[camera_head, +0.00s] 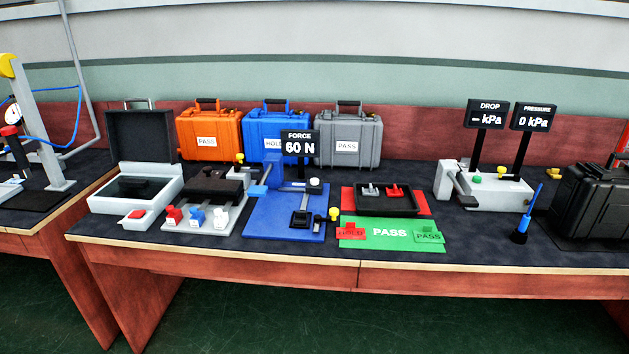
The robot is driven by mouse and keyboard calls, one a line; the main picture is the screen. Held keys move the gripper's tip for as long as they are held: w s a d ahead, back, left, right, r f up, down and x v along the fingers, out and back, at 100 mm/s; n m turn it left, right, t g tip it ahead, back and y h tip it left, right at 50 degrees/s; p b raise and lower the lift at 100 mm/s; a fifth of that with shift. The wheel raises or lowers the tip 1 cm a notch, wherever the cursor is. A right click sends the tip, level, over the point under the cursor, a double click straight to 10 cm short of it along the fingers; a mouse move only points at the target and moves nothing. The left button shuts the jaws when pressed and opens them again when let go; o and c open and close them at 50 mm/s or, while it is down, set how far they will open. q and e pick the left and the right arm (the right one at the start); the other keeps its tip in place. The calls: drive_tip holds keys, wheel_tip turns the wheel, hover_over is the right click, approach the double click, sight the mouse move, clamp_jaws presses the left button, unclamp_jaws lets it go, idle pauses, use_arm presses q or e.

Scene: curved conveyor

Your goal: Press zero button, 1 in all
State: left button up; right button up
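No button with a readable "zero" label shows. A blue force stand (284,217) stands in the middle of the table, and its black display (300,144) reads FORCE 60 N. A yellow knob (333,214) is at the stand's right edge. Another yellow knob (240,158) is behind it on the left. A red button (136,214) sits at the front of the open white case (110,200). A grey pressure fixture (490,194) at the right has a green knob (475,179) and a yellow one (502,170). Neither of my grippers is in view.
A black tray (372,211) with a grey and a red part lies on a red mat, behind a green PASS mat (385,242). Orange (208,132), blue (262,126) and grey (350,133) cases line the back. A black case (590,200) stands at the right.

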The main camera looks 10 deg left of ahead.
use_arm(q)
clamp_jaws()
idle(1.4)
